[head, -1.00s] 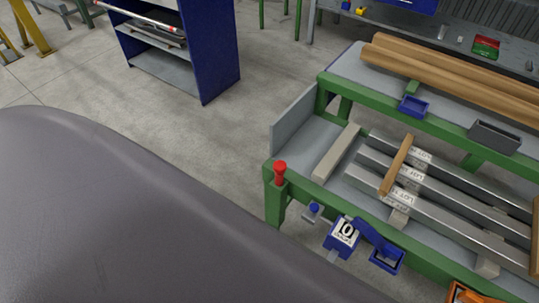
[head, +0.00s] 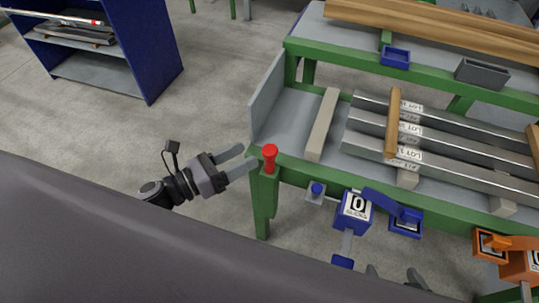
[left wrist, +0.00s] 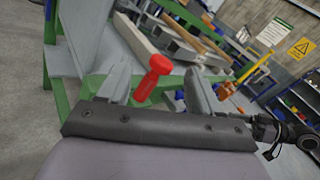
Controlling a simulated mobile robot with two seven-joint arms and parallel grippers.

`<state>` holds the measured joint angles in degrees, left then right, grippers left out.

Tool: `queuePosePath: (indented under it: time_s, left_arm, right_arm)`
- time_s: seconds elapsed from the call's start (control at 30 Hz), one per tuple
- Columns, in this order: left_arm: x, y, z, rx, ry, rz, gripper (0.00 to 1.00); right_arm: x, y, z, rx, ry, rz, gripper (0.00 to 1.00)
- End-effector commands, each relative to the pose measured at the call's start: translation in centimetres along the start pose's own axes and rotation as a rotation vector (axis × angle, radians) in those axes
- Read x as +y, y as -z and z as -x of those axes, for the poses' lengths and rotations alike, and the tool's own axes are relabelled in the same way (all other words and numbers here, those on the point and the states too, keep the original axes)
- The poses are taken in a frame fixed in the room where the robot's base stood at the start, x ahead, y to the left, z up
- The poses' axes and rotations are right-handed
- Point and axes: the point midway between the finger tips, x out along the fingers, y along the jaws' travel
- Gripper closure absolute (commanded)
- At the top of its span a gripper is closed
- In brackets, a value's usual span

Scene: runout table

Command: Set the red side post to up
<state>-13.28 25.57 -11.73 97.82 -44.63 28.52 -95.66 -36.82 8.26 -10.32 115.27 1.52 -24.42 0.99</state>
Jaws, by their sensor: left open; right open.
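The red side post (head: 269,158) stands upright at the near left corner of the green table frame, with a round knob on top. In the left wrist view the red post (left wrist: 152,77) shows between the two fingers, leaning in the picture. My left gripper (head: 247,157) is open just left of the post, fingers pointing at it. Whether a finger touches it I cannot tell. My right gripper (head: 394,278) is open at the bottom edge of the head view, only its fingertips showing, below the blue clamp and away from the post.
The runout table (head: 290,120) carries several labelled metal bars (head: 440,120) and a wooden stick (head: 393,125). A blue stop unit (head: 354,212) and an orange one (head: 515,262) hang at the front edge. A blue shelf (head: 140,50) stands at the back left. Floor left of the table is clear.

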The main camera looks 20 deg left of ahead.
Motion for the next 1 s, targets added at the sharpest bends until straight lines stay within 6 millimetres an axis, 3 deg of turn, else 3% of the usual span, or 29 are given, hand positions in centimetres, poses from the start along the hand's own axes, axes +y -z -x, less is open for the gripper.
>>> queuePosePath:
  time_s: [0.1,0.23,0.37,0.73,1.0]
  left_arm:
    - [0.1,0.7,-0.2,0.029,0.072,-0.219,0.36]
    - [0.1,0.8,-0.4,0.042,0.109,-0.334,0.36]
    - [-0.1,0.8,-1.3,0.042,0.117,-0.357,0.36]
    - [-0.6,1.1,-6.2,0.041,0.115,-0.35,0.36]
    - [-0.7,1.3,-7.4,0.044,0.114,-0.351,0.36]
  right_arm:
    - [0.1,-0.6,-0.5,-0.001,0.0,0.001,0.13]
    - [0.2,-0.6,-0.6,-0.003,0.0,0.003,0.13]
    - [0.3,-0.4,-0.4,-0.002,0.0,0.007,0.13]
    - [0.5,0.1,-0.1,0.006,-0.005,0.01,0.13]
    - [0.4,0.0,-0.1,0.003,-0.008,0.002,0.13]
